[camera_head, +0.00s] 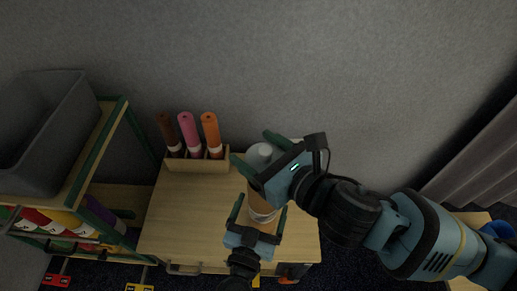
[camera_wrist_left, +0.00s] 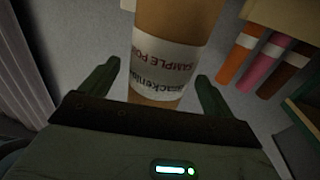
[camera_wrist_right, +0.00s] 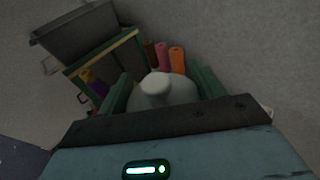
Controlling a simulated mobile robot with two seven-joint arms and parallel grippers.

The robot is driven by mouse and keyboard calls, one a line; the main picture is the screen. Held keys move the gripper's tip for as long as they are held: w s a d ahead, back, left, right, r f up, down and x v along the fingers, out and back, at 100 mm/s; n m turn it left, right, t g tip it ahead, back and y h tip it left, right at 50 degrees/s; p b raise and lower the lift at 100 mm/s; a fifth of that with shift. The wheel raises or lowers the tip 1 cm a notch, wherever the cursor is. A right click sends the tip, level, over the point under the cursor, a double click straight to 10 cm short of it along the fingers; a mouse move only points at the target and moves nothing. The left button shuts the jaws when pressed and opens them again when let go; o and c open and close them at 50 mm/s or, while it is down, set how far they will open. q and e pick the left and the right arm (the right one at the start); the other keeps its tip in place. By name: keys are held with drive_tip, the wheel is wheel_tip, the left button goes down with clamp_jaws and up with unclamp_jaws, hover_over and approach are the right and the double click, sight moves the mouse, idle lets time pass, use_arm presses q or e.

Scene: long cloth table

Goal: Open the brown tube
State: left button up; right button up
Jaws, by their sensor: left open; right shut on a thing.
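A brown tube (camera_head: 262,203) with a white label and a pale grey top (camera_head: 259,153) stands over the small wooden table. My right gripper (camera_head: 256,150) is shut on the grey top; its fingers lie on either side of the top (camera_wrist_right: 156,88) in the right wrist view. My left gripper (camera_head: 260,207) is open lower down, with a finger on each side of the tube's body. In the left wrist view the labelled tube (camera_wrist_left: 168,95) stands between the open fingers, with gaps beside it. The tube's base is partly hidden by my left gripper.
A wooden rack (camera_head: 197,163) at the table's back holds dark brown, pink and orange rolls (camera_head: 211,135). A shelf with a grey bin (camera_head: 45,130) stands at the left. The wooden table's left part (camera_head: 185,220) is clear. A grey curtain (camera_head: 480,160) hangs at the right.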

drive_tip(key=shift+r+p, duration=0.6)
drive_tip(key=shift+r, duration=0.35)
use_arm(q)
drive_tip(key=v, duration=1)
drive_tip(key=shift+s, duration=0.25)
use_arm(e)
drive_tip(key=shift+s, duration=0.1)
